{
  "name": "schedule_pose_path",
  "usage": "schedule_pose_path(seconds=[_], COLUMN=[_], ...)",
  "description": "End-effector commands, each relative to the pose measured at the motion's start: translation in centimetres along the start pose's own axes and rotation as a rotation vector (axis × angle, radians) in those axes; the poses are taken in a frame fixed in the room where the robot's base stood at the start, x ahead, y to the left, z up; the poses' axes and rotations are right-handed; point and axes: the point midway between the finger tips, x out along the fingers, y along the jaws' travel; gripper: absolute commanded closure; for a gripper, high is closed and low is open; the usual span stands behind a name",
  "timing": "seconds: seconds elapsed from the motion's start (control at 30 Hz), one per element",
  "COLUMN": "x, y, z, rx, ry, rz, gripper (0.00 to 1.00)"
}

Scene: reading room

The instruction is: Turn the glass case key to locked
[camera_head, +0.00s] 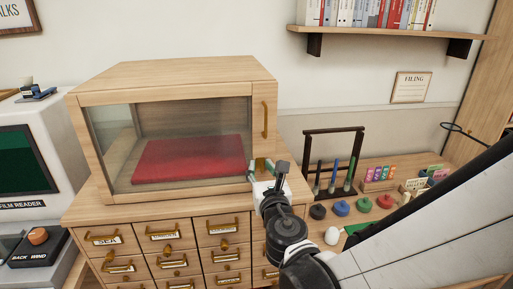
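The glass case (170,80) is a wooden case with a glass front and a red cushion (190,157) inside. It stands on a wooden drawer cabinet (90,212). Its front looks closed, with a brass handle (265,120) on the right side of the front. My gripper (264,169) is at the lower right corner of the case front, below the handle. A small brass-coloured part (260,163) shows beside the fingers, possibly the key or its lock. The key's shape and angle are hidden or too small to tell. I cannot tell whether the fingers hold it.
A film reader (30,165) stands left of the case. To the right, a dark rack (334,160) with hanging tools and several coloured round-based stamps (341,207) sit close to my arm. A book shelf (385,33) hangs above.

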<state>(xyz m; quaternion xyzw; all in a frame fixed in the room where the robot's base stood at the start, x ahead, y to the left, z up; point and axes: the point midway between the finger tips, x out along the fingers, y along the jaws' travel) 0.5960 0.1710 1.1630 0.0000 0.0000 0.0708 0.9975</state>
Motion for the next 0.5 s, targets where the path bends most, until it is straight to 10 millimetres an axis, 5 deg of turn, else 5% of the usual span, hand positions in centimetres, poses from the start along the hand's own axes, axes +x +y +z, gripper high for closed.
schedule_pose_path(seconds=[0.07,0.27,0.5], x=[-0.01,-0.02,-0.03], y=[0.0,-0.01,-0.01], z=[0.0,0.0,0.0], rx=[0.0,0.0,0.003], ry=[0.0,0.0,0.0], rz=[0.0,0.0,0.0], gripper=[0.77,1.0,1.0])
